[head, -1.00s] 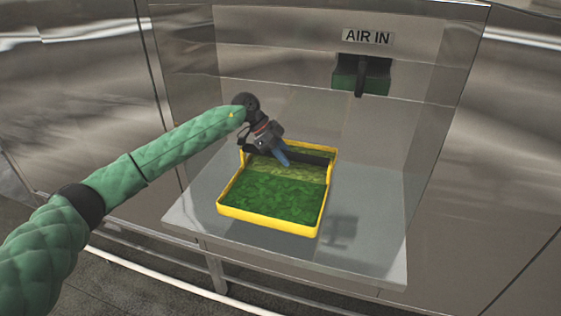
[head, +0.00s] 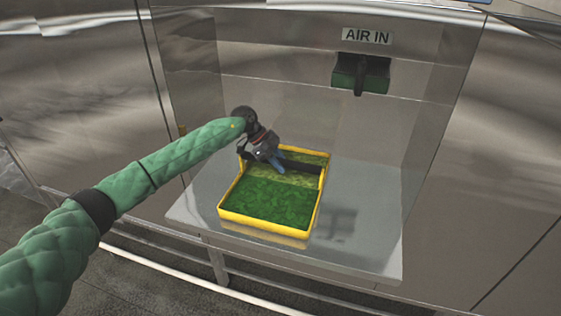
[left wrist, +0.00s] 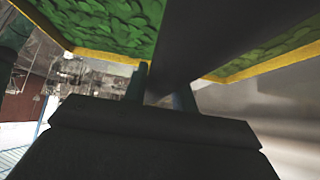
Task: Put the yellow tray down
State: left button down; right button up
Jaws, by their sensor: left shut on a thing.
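The yellow tray (head: 262,227) has a yellow rim, green leafy-looking contents and a dark bar across it. It is over the grey metal shelf, roughly level; its front edge is mirrored in the shelf just below, and I cannot tell whether it touches. My left gripper (head: 279,168) reaches in from the left and is shut on the tray's dark bar. In the left wrist view the bar (left wrist: 205,35) runs between the fingers (left wrist: 160,90), with the tray's green and yellow (left wrist: 105,56) on both sides. My right gripper is not in view.
The metal shelf (head: 365,255) is bare to the right of and in front of the tray. A clear panel (head: 188,110) stands at its left. On the back wall is a dark green fitting (head: 345,75) under an AIR IN label (head: 367,37).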

pick_arm(q)
jog(key=c, duration=1.1)
grip_release()
jog(key=shift+c, duration=0.2)
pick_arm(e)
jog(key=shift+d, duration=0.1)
pick_arm(q)
jog(key=shift+a+r, duration=0.15)
jog(key=shift+a, duration=0.05)
jog(key=b+v, duration=0.4)
jog(key=v, duration=0.6)
jog(key=shift+w, duration=0.1)
jog(key=shift+v, duration=0.75)
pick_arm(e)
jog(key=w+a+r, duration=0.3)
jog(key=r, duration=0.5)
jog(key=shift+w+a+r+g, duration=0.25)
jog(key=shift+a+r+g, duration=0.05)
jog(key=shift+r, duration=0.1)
